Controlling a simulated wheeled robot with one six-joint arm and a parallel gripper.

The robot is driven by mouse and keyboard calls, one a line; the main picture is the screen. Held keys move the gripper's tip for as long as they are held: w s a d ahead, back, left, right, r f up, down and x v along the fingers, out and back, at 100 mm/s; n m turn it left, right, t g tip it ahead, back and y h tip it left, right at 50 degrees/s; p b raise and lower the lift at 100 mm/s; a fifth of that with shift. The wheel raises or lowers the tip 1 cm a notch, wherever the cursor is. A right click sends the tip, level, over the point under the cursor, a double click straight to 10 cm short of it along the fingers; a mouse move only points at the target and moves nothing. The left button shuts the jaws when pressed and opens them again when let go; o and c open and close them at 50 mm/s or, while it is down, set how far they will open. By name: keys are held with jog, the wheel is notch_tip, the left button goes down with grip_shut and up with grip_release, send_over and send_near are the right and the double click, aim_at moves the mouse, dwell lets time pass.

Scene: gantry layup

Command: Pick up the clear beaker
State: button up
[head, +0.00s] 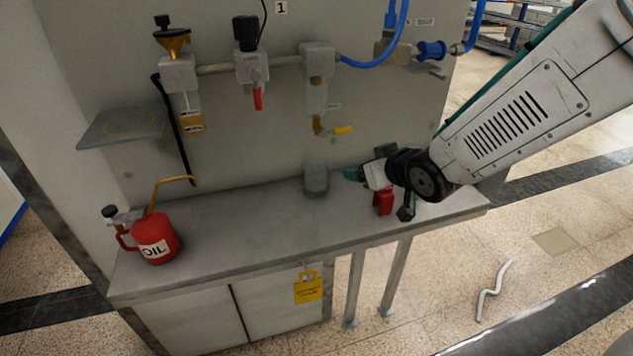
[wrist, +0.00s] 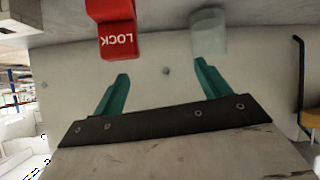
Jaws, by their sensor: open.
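The clear beaker (head: 316,182) stands on the grey bench under the pipe with the yellow-handled valve. It looks greyish and see-through. In the wrist view the beaker (wrist: 208,33) shows at the top, right of centre, just beyond the tip of the right finger. My gripper (head: 352,174) is to the right of the beaker in the head view, low over the bench and apart from it. In the wrist view my gripper (wrist: 162,72) has its two teal fingers spread, with nothing between them.
A red lock (head: 383,201) is on the bench close to my gripper; it also shows beyond the left finger in the wrist view (wrist: 115,30). A red oil can (head: 155,240) stands at the bench's left end. The yellow-handled valve (head: 335,129) hangs above the beaker.

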aim_at(309, 166)
jog(key=a+f+y, duration=0.1)
jog(key=a, duration=0.1)
jog(key=a+f+n+y, duration=0.1)
jog(key=a+y, duration=0.1)
jog(key=a, duration=0.1)
jog(key=a+f+n+y, duration=0.1)
jog(key=a, duration=0.2)
jog(key=shift+w+a+t+y, duration=0.1)
jog(key=shift+w+t+y, duration=0.2)
jog(key=shift+t, duration=0.1)
jog(key=x, duration=0.7)
jog(key=shift+w+r, duration=0.3)
jog(key=shift+w, duration=0.1)
jog(key=c, duration=1.2)
jog(key=shift+o, duration=0.2)
